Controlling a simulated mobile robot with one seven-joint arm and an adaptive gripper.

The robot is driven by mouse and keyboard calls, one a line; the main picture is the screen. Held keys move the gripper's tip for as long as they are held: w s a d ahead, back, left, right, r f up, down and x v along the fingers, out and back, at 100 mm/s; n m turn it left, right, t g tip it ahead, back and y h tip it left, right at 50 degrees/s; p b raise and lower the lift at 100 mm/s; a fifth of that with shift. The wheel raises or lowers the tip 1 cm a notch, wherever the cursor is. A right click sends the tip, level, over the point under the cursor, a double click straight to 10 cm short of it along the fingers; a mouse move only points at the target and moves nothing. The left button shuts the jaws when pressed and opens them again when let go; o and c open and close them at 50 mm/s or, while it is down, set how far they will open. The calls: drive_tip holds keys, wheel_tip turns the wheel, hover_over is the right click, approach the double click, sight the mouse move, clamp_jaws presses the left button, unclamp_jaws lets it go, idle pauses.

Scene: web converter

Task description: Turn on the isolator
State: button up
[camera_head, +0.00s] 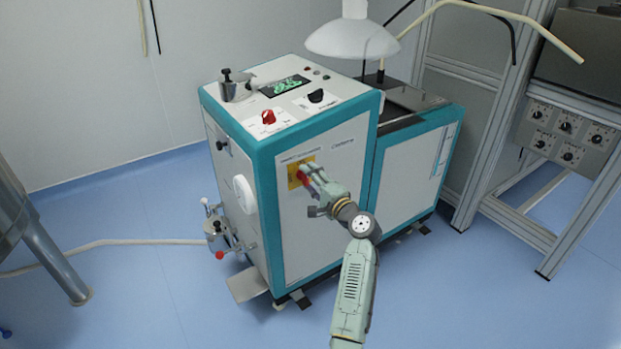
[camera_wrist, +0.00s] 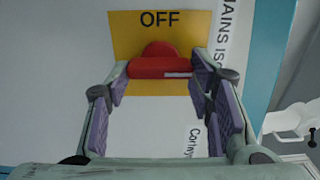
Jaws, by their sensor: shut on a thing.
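The isolator is a red rotary handle (camera_wrist: 158,67) on a yellow plate (camera_wrist: 128,35) marked "OFF" at its top. In the wrist view the handle's bar lies level across the picture, with a white mark towards its right end. My gripper (camera_wrist: 160,70) is shut on the handle, one finger at each end of the bar. In the head view, the yellow plate (camera_head: 292,184) is on the front panel of a white and teal machine (camera_head: 310,225). My gripper (camera_head: 306,174) reaches it from the lower right and partly hides the handle.
The machine's top has a red knob (camera_head: 268,117), a black knob (camera_head: 316,96) and a lit green display (camera_head: 284,86). A white lamp (camera_head: 352,38) hangs above. A metal frame (camera_head: 480,150) stands at the right. Blue floor before the machine is clear.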

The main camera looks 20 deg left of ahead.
idle(0.3)
drive_tip(key=o, duration=1.2)
drive_tip(key=shift+c, duration=0.2)
drive_tip(key=v, duration=1.2)
